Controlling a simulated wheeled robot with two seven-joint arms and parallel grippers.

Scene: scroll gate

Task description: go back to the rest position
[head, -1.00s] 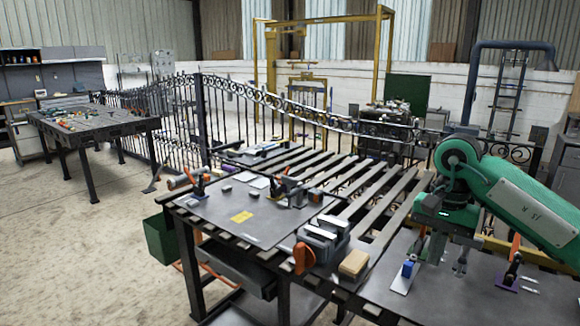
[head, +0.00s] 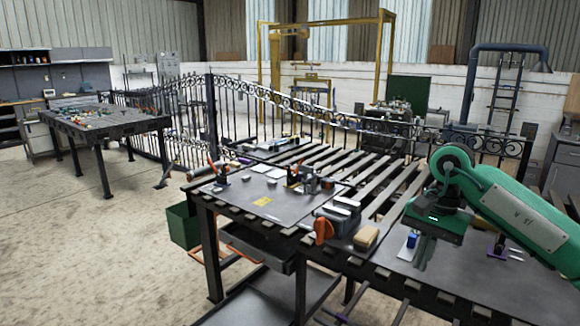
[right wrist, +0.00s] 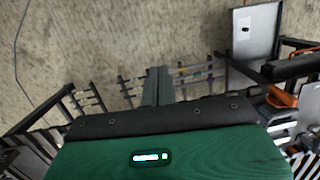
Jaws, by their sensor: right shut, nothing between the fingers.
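My right gripper (head: 424,258) hangs from the green right arm at the right of the head view, above the front part of the slatted worktable (head: 385,272). Its two fingers are together with nothing between them. The closed fingers also show in the right wrist view (right wrist: 158,82), pointing away over the concrete floor. The gripper looks clear of the objects on the table. My left gripper is in neither view now.
Near the gripper are a blue piece (head: 411,241), a tan block (head: 366,237), an orange-handled vise (head: 323,230) and a purple-based clamp (head: 497,248). A scrollwork gate (head: 270,108) stands behind. The floor at left (head: 90,245) is open.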

